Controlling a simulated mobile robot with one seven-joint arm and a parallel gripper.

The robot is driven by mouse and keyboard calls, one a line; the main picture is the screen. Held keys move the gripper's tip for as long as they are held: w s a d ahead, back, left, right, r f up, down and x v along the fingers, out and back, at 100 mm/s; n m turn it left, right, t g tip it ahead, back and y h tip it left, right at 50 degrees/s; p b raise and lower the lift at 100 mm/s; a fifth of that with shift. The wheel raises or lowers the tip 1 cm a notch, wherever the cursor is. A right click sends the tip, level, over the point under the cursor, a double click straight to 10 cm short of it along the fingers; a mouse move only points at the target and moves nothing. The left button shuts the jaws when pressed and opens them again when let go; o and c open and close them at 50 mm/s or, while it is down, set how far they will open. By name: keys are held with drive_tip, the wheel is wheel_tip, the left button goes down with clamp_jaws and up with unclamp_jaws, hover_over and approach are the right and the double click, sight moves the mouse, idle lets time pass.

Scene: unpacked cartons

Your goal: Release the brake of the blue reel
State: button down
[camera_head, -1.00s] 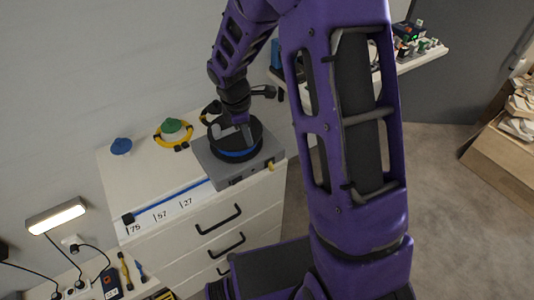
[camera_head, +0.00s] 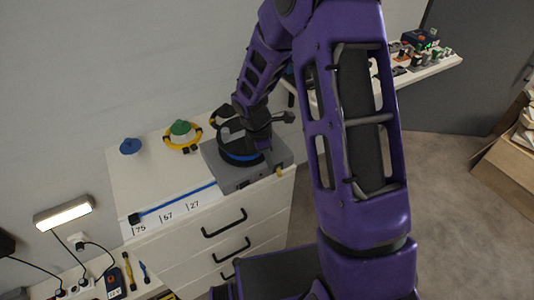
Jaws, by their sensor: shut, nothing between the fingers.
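The blue reel (camera_head: 240,157) sits on a grey base box (camera_head: 212,155) on top of a white drawer cabinet. It has a dark top disc and a blue band. A blue strap (camera_head: 178,202) runs from it to the left along the cabinet top, ending in a black end piece past the marks 27, 57 and 75. A small yellowish part (camera_head: 279,171) shows on the front right of the base; I cannot tell whether it is the brake. My gripper (camera_head: 262,148) is shut and empty at the right side of the reel. Its fingertips are partly hidden; contact is unclear.
A green-topped reel with a yellow hose (camera_head: 182,133) and a blue cap-like thing (camera_head: 130,146) stand left of the base. Another dark coil (camera_head: 222,114) is behind. A shelf with small devices (camera_head: 425,62) is at the upper right. Cartons (camera_head: 508,160) stand at the right edge.

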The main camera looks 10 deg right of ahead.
sight(280, 174)
drive_tip(key=x, duration=0.3)
drive_tip(key=shift+d+f, duration=0.1)
drive_tip(key=shift+f, duration=0.25)
drive_tip(key=shift+s+d+n, duration=0.15)
drive_tip(key=shift+n, duration=0.55)
drive_tip(key=shift+s+d+n, duration=0.15)
drive_tip(key=shift+d+n, duration=0.05)
drive_tip(key=shift+n, duration=0.5)
drive_tip(key=shift+s+d+n+t+p, duration=0.1)
drive_tip(key=shift+d+n+t+p, duration=0.1)
drive_tip(key=shift+n+t+p, duration=0.35)
drive_tip(key=shift+s+d+n+p, duration=0.1)
drive_tip(key=shift+d+n+p, duration=0.1)
drive_tip(key=shift+n, duration=0.55)
drive_tip(key=shift+s+d+n+p, duration=0.1)
drive_tip(key=shift+d+n+p, duration=0.1)
drive_tip(key=shift+n, duration=0.5)
drive_tip(key=shift+w, duration=0.1)
drive_tip(key=shift+w+a+p, duration=0.3)
drive_tip(key=shift+w+a, duration=0.2)
drive_tip(key=shift+w, duration=0.05)
